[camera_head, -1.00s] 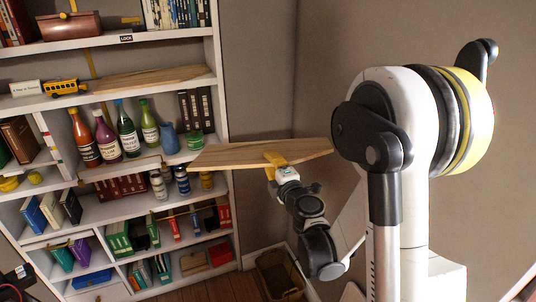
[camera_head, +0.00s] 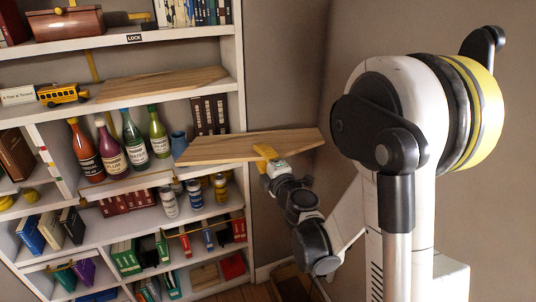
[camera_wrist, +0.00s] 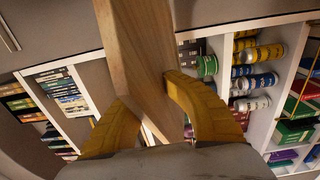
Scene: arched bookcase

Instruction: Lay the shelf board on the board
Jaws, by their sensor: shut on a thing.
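The shelf board (camera_head: 225,149) is a flat pale wooden plank with an angled end. My gripper (camera_head: 265,153) is shut on it near its middle and holds it in the air in front of the bookcase's right side. In the wrist view the shelf board (camera_wrist: 145,60) runs between the two yellow fingers of my gripper (camera_wrist: 150,115). A similar wooden board (camera_head: 160,82) lies on a bookcase shelf, up and left of the held one. The two boards are apart. The held board hides part of the bottle shelf's right end.
The white bookcase (camera_head: 239,60) fills the left side. A yellow toy bus (camera_head: 62,94) stands left of the lying board. Several bottles (camera_head: 134,140) and a blue vase (camera_head: 179,145) stand on the shelf below. Brown walls are on the right.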

